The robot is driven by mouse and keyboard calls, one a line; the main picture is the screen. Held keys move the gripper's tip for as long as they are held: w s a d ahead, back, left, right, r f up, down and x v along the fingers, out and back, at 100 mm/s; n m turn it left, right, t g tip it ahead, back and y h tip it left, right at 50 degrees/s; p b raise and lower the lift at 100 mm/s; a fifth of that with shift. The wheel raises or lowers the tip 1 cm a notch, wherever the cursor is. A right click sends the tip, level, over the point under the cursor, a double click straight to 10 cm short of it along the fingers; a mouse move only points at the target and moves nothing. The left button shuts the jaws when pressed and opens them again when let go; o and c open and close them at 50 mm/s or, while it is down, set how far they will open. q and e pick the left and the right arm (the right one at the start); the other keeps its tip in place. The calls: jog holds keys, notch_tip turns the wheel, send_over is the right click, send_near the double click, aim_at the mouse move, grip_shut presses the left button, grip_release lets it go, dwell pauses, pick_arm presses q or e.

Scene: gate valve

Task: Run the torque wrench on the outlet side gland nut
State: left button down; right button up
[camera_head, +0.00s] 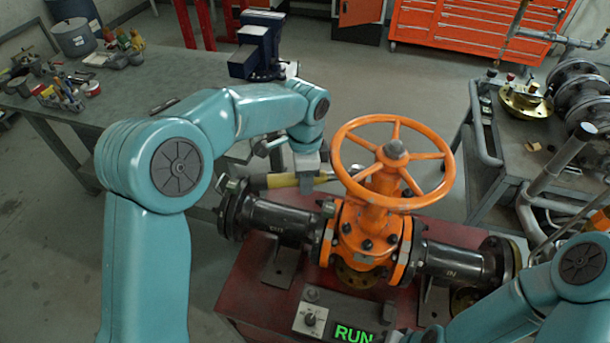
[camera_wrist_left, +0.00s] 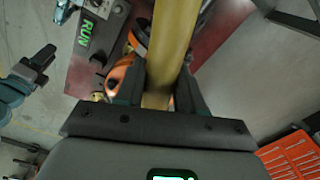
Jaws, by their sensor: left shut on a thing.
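The orange gate valve (camera_head: 367,238) stands upright on a red stand, its handwheel (camera_head: 437,198) above. The left pipe (camera_head: 288,222) is marked OUT, the right one IN. My left gripper (camera_head: 306,184) is shut on a yellow-handled tool, seemingly the torque wrench (camera_head: 272,182). The tool lies nearly level above the outlet pipe, its right end reaching the handwheel rim. In the left wrist view the yellow handle (camera_wrist_left: 171,45) runs between both fingers. I cannot tell whether its head touches a nut; the gland nuts are hidden or too small. My right gripper (camera_wrist_left: 32,70) shows at the left there, its jaws unclear.
A control box with a knob (camera_head: 310,320) and a green RUN display (camera_head: 354,333) sits at the stand's front. A grey workbench (camera_head: 140,75) is at left, a cart (camera_head: 560,150) with fittings at right. An orange tool cabinet (camera_head: 470,25) stands behind.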

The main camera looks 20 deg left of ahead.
pick_arm(q)
jog(key=shift+r, duration=0.15)
dwell(0.5)
jog(key=shift+r+p, duration=0.6)
jog(key=shift+r, duration=0.7)
